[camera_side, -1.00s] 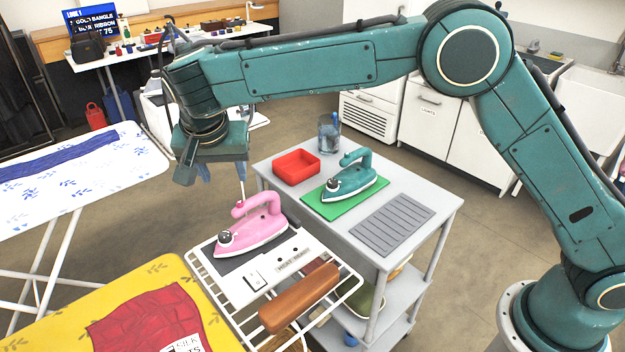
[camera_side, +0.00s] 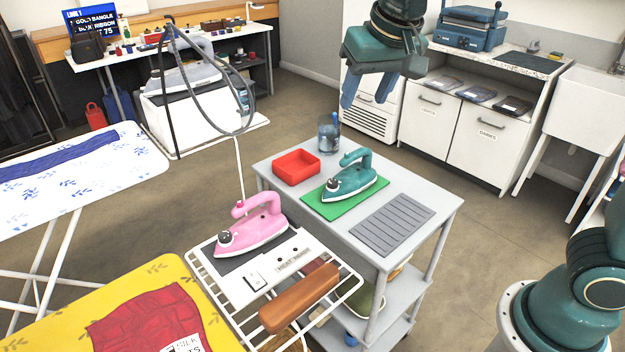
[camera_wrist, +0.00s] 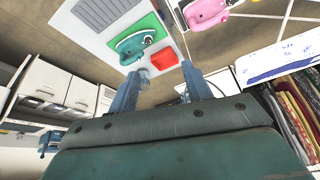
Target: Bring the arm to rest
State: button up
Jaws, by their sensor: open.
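My gripper (camera_side: 368,90) hangs high at the top of the side view, above and behind the grey cart (camera_side: 440,215). Its fingers are apart with nothing between them. In the wrist view my gripper (camera_wrist: 165,90) also shows two spread blue fingers and no object held. The teal iron (camera_side: 350,178) sits on a green mat (camera_side: 312,202) on the cart. The pink iron (camera_side: 254,228) stands on the wire-framed rest (camera_side: 205,262) at the cart's front left. Most of my arm is out of the side view.
A red tray (camera_side: 296,168) and a glass jar (camera_side: 328,135) stand on the cart beside a ribbed grey pad (camera_side: 393,224). Ironing boards (camera_side: 90,185) stand at left, one carrying a red cloth (camera_side: 150,322). White cabinets (camera_side: 455,130) line the back.

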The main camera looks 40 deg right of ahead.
jog(key=s+d+f+n, duration=0.1)
jog(key=s+d+f, duration=0.1)
jog(key=s, duration=0.8)
jog(key=s+d+f+n+t+y, duration=0.1)
jog(key=s+d+f+n, duration=0.1)
jog(key=s, duration=0.8)
jog(key=shift+s+d+f+n, duration=0.35)
jog(key=shift+d+f, duration=0.2)
jog(key=shift+d, duration=0.5)
